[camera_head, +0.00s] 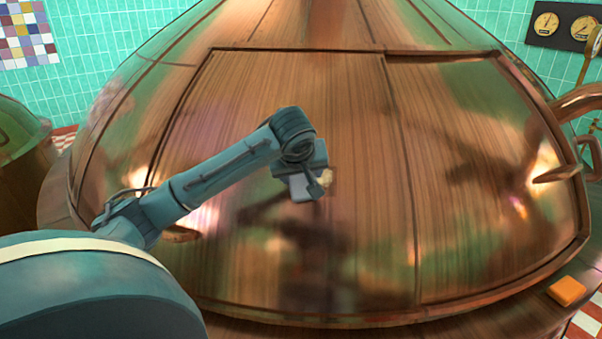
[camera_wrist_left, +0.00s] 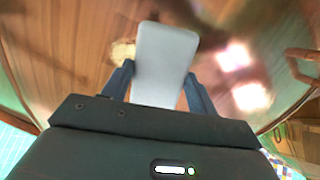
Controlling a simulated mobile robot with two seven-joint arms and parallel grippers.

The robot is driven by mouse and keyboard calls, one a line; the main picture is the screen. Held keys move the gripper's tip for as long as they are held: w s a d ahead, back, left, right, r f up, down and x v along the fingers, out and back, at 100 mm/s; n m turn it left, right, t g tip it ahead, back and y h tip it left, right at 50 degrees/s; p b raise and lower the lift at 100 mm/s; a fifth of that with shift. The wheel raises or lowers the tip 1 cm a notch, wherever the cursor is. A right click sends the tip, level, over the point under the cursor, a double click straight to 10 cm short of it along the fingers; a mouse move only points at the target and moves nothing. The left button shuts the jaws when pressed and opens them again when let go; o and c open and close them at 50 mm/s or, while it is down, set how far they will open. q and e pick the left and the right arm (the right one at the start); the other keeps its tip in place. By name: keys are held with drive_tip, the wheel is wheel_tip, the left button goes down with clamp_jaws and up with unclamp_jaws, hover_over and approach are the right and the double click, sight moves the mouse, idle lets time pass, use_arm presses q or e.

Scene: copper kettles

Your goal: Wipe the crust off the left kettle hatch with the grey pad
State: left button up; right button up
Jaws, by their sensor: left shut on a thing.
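The left hatch (camera_head: 255,105) is a large copper panel on the big domed kettle, with a seam on its right side. A small pale yellowish crust patch (camera_head: 327,176) shows on it, partly hidden behind my left gripper. The crust also shows in the left wrist view (camera_wrist_left: 122,52), just left of the pad. My left gripper (camera_head: 309,182) is shut on the grey pad (camera_head: 302,189), which sticks out between the two fingers in the left wrist view (camera_wrist_left: 165,62). The pad is close to the hatch; I cannot tell whether it touches. My right gripper is not in view.
The right hatch (camera_head: 480,150) has a handle (camera_head: 556,175) at its right edge. Another handle (camera_head: 180,235) is at the left hatch's lower left, near my arm. An orange block (camera_head: 567,291) lies on the ledge at lower right. Gauges (camera_head: 562,26) hang on the tiled wall.

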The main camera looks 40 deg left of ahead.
use_arm(q)
drive_tip(key=shift+x, duration=0.95)
drive_tip(key=shift+w+d+r+p, duration=0.2)
drive_tip(key=shift+w+d+p, duration=0.1)
drive_tip(key=shift+w+d, duration=0.3)
drive_tip(key=shift+w+d+f, duration=0.1)
drive_tip(key=shift+w+d, duration=0.75)
drive_tip(key=shift+d, duration=0.35)
drive_tip(key=shift+w+d, duration=0.85)
drive_tip(key=shift+d, duration=0.3)
drive_tip(key=shift+a, duration=0.1)
drive_tip(key=shift+s+a+f, duration=0.1)
drive_tip(key=shift+s+a, duration=0.55)
drive_tip(key=shift+a, duration=0.2)
drive_tip(key=shift+s+a, duration=0.6)
drive_tip(key=shift+a, duration=0.25)
drive_tip(key=shift+s+a, duration=1.05)
drive_tip(key=shift+a, duration=0.25)
drive_tip(key=shift+d+v, duration=0.15)
drive_tip(key=shift+v, duration=1.35)
drive_tip(key=shift+d+v, duration=0.15)
drive_tip(key=shift+v, duration=1.4)
